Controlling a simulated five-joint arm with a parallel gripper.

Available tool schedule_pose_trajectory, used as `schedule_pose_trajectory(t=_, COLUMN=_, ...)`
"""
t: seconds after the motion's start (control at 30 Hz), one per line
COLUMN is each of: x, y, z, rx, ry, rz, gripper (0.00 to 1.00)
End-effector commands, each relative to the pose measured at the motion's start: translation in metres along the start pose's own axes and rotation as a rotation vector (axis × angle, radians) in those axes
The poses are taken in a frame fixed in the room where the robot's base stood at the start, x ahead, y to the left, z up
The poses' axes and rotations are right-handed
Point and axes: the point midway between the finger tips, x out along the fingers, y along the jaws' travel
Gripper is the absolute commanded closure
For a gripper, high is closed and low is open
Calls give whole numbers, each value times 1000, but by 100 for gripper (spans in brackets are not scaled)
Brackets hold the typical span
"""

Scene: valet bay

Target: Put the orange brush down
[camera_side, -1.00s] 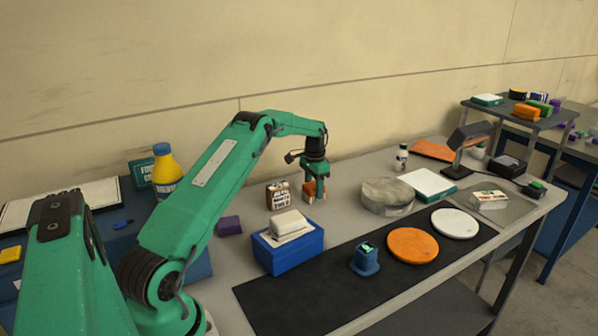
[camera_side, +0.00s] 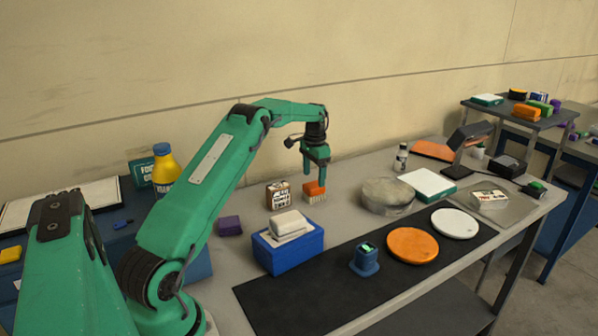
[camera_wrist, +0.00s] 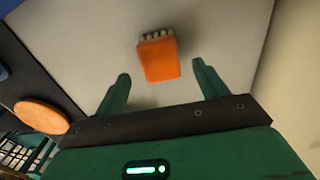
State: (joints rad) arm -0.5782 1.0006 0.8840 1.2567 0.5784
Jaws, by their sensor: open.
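The orange brush (camera_side: 315,189) sits on the grey bench, its orange body above pale bristles in the side view. In the wrist view the brush (camera_wrist: 160,58) lies ahead of and between my finger tips, touching neither. My gripper (camera_side: 316,172) is open and empty just above the brush; its two green fingers (camera_wrist: 160,72) stand wide apart in the wrist view.
A brown-and-white labelled box (camera_side: 277,195) stands just left of the brush. A blue box with cloths (camera_side: 290,250) is in front. A round grey tin (camera_side: 388,194) stands to the right. Orange (camera_side: 412,245) and white (camera_side: 455,223) discs lie on the black mat.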

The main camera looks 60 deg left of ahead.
Motion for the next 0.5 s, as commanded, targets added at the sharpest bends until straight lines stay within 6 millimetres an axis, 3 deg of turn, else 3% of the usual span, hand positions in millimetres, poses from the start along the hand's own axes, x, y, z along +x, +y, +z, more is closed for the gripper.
schedule_pose_trajectory(t=0.3, x=-51, y=0, z=0, rx=0, ry=2, rz=-1, gripper=28)
schedule_pose_trajectory(t=0.5, x=-67, y=0, z=0, rx=0, ry=1, rz=0, gripper=28)
